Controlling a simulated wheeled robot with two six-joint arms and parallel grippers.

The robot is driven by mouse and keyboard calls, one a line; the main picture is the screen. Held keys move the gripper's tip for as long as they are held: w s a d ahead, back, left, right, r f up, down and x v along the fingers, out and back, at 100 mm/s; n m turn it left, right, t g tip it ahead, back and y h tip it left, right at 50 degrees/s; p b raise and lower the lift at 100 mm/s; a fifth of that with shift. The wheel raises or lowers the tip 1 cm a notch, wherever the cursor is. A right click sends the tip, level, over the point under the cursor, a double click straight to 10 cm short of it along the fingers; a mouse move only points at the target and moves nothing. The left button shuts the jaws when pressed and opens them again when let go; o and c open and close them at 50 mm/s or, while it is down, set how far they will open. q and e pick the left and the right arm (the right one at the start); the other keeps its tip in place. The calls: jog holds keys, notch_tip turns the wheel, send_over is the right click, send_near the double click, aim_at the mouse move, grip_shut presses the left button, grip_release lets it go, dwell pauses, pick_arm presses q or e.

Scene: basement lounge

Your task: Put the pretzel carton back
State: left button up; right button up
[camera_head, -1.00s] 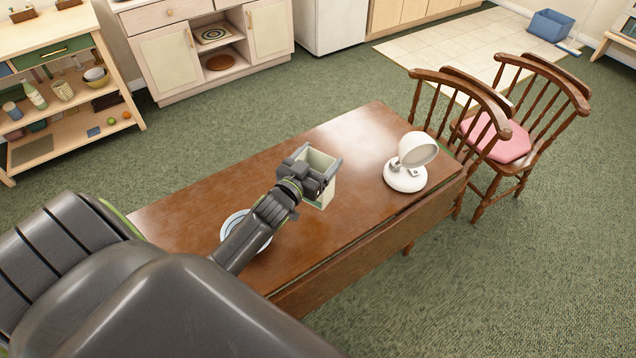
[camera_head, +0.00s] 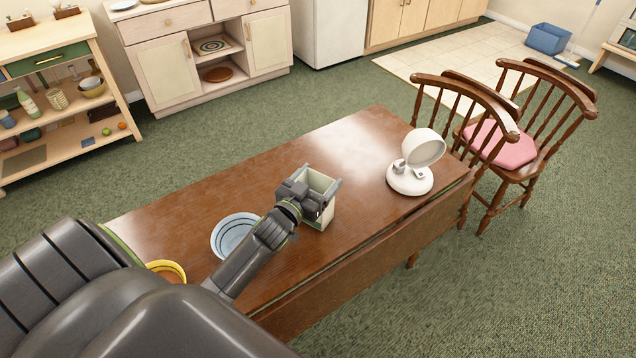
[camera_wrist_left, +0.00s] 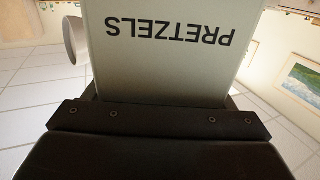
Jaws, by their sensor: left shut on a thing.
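The pretzel carton (camera_head: 318,184) is a pale, open-topped box held in my left gripper (camera_head: 322,196), over the middle of the brown table. It looks upright in the head view; whether its base touches the table I cannot tell. In the left wrist view the carton (camera_wrist_left: 170,75) fills the upper middle, with the word PRETZELS upside down. My left gripper (camera_wrist_left: 160,120) is shut on it, though the fingertips are partly hidden. My right gripper is not in view.
On the table (camera_head: 350,140) stand a white lamp (camera_head: 410,181) to the right, a blue-white bowl (camera_head: 228,236) and a yellow-rimmed bowl (camera_head: 168,269) to the left. Chairs (camera_head: 505,150) stand at the right end. A shelf (camera_head: 75,130) and cabinet (camera_head: 165,73) stand behind.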

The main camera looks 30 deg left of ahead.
pick_arm(q)
jog(key=shift+f, duration=0.2)
jog(key=o, duration=1.3)
jog(key=shift+r, duration=0.15)
jog(key=shift+r, duration=0.15)
jog(key=s+b, duration=0.4)
jog(key=s, duration=0.8)
jog(key=shift+b, duration=0.35)
